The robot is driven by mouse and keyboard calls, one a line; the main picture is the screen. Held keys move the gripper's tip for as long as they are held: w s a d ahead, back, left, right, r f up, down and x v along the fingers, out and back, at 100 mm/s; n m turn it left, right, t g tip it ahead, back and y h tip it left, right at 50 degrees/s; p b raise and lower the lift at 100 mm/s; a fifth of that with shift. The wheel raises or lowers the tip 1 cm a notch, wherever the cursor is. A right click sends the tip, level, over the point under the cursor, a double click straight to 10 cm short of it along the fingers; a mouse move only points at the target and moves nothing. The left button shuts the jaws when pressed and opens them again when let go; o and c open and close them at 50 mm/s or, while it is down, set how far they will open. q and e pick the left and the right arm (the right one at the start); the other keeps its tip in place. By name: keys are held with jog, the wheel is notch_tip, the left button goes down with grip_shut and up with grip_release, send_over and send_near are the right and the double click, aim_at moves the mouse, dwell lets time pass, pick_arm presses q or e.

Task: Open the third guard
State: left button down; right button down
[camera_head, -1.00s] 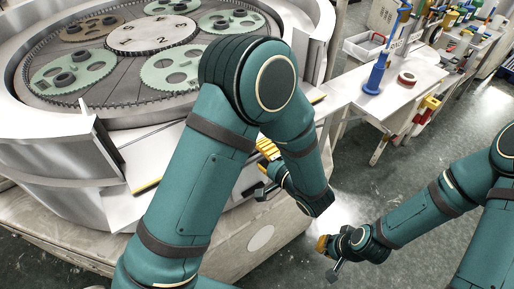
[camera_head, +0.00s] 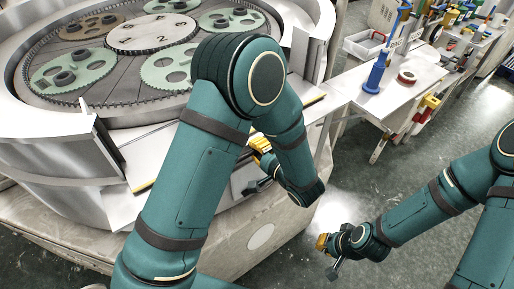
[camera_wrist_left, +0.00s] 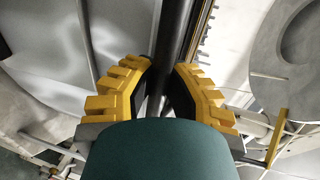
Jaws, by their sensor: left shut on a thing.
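The round lapping machine (camera_head: 60,175) has a silver rim wall, with a break in it at the front behind my left arm. A flat silver panel with yellow-and-black edge marks (camera_head: 128,172) shows at this break; my arm hides its middle. I cannot tell which guard is the third. My left gripper (camera_head: 261,147) is low at the machine's front side. In the left wrist view its yellow fingers (camera_wrist_left: 160,95) are shut around a dark bar (camera_wrist_left: 174,40). My right gripper (camera_head: 322,243) hangs over the floor, away from the machine; its finger gap is unclear.
Green carrier discs (camera_head: 72,70) and a numbered pale centre plate (camera_head: 152,33) lie on the machine's top. A white table (camera_head: 402,99) with a blue stand (camera_head: 376,75) and a tape roll stands to the right. The floor between is clear.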

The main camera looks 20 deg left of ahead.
pick_arm(q)
jog(key=shift+w+a+r+g+h+p, duration=0.1)
jog(key=shift+r+g+h+p, duration=0.4)
jog(key=shift+r, duration=1.1)
jog(key=shift+w+r+g+h+p, duration=0.15)
jog(key=shift+r+g+h, duration=0.5)
jog(key=shift+r, duration=0.95)
jog(key=shift+s, duration=0.1)
jog(key=c, duration=0.9)
grip_release()
jog(key=shift+c, duration=0.2)
jog(key=shift+s, duration=0.1)
jog(key=v, duration=1.2)
jog(key=shift+a, duration=0.1)
